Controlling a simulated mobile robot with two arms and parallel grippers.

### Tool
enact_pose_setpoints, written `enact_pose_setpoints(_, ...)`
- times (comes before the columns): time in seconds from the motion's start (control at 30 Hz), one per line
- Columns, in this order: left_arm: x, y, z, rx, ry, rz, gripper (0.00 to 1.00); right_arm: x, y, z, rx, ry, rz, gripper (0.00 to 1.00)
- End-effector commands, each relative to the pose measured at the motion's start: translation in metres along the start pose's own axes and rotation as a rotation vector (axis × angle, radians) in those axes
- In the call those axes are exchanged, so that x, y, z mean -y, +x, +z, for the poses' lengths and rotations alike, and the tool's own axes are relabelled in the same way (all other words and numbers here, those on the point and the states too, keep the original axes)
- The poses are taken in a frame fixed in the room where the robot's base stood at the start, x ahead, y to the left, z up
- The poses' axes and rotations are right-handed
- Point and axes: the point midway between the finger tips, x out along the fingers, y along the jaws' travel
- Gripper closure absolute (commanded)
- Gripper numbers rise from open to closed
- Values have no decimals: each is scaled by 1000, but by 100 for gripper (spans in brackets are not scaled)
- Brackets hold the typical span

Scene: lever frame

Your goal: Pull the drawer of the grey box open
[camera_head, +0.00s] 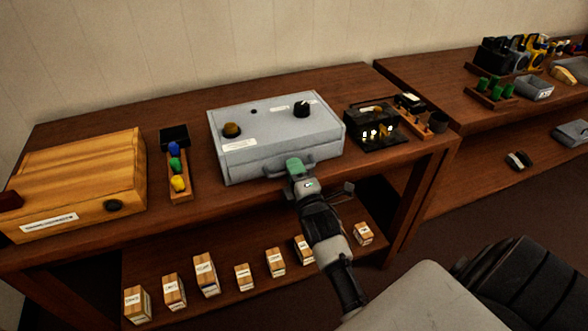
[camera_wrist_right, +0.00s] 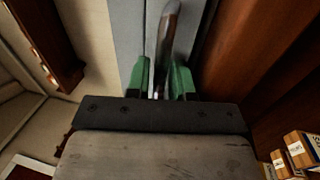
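The grey box (camera_head: 262,122) stands on the wooden table, with a black knob and a brown knob on its top. Its front drawer has a grey bar handle (camera_head: 272,172) and looks shut. My right gripper (camera_head: 294,165), with green fingers, is at the right part of this handle. In the right wrist view my right gripper (camera_wrist_right: 163,75) has one finger on each side of the handle bar (camera_wrist_right: 170,30). A narrow gap shows beside the bar, so the fingers look open around it. My left gripper is not in view.
A wooden box (camera_head: 75,175) and a rack of coloured pegs (camera_head: 180,185) stand left of the grey box. A black box (camera_head: 372,130) is close on its right. Several small labelled blocks (camera_head: 205,273) stand on the shelf below. The floor in front is free.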

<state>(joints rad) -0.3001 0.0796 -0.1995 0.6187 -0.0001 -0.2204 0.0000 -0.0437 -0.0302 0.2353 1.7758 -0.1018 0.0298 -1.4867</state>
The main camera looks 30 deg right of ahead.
Motion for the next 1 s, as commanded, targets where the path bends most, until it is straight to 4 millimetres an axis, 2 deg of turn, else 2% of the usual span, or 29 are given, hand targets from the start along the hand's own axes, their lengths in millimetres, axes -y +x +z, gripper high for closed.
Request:
enact_pose_setpoints(0.2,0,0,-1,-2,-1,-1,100,0,0,0,0,0,0,79)
enact_pose_setpoints(0.33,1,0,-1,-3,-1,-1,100,0,0,0,0,1,0,99)
enact_pose_setpoints(0.67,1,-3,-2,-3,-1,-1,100,-1,-4,0,0,2,-1,100)
enact_pose_setpoints(0.77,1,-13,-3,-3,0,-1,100,-5,-20,-1,0,2,-6,100)
enact_pose_setpoints(1.0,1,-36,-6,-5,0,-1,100,-16,-80,0,0,3,-10,100)
